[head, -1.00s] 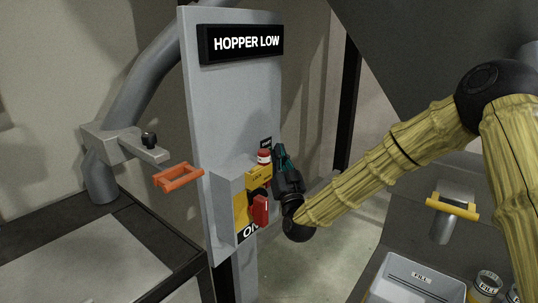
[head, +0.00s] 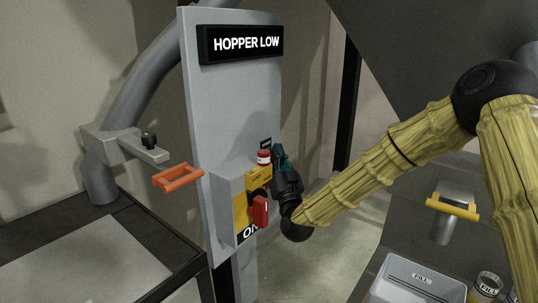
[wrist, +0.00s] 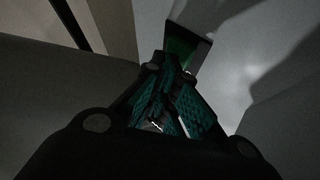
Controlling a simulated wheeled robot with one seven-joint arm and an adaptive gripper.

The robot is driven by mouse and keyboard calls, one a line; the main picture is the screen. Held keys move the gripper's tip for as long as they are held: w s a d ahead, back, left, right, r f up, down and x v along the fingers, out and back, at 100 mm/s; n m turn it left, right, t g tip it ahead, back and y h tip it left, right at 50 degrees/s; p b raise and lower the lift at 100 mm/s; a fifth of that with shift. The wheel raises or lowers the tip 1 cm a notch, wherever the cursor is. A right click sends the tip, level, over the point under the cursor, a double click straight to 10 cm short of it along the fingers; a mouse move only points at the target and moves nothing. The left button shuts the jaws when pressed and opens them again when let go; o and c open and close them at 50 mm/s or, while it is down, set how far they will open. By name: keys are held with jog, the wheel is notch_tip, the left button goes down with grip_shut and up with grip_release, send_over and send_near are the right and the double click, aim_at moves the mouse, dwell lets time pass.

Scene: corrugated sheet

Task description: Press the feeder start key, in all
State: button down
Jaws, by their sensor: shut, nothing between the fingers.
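My gripper (head: 278,152) is shut and empty, with its teal-lined fingers pointing up beside the grey panel (head: 225,120). In the wrist view the closed fingertips (wrist: 166,62) lie just below a green key face in a dark surround (wrist: 184,48). The fingertips overlap its lower edge in the picture; I cannot tell whether they touch it. In the head view that key is not visible, only a small dark label (head: 265,143) near the fingertips. A lit sign (head: 246,43) on the panel reads HOPPER LOW.
An orange handle (head: 178,178) juts out left. A grey bin (head: 415,280) and yellow handle (head: 452,209) are at right.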

jog(key=shift+a, duration=0.15)
dwell(0.6)
jog(key=shift+s+d, duration=0.4)
jog(key=shift+d, duration=0.3)
jog(key=shift+s+d+b, duration=0.25)
jog(key=shift+s+d, duration=0.45)
jog(key=shift+d, duration=0.35)
jog(key=shift+s+d+b, duration=0.2)
jog(key=shift+s+d, duration=0.5)
jog(key=shift+d, duration=0.3)
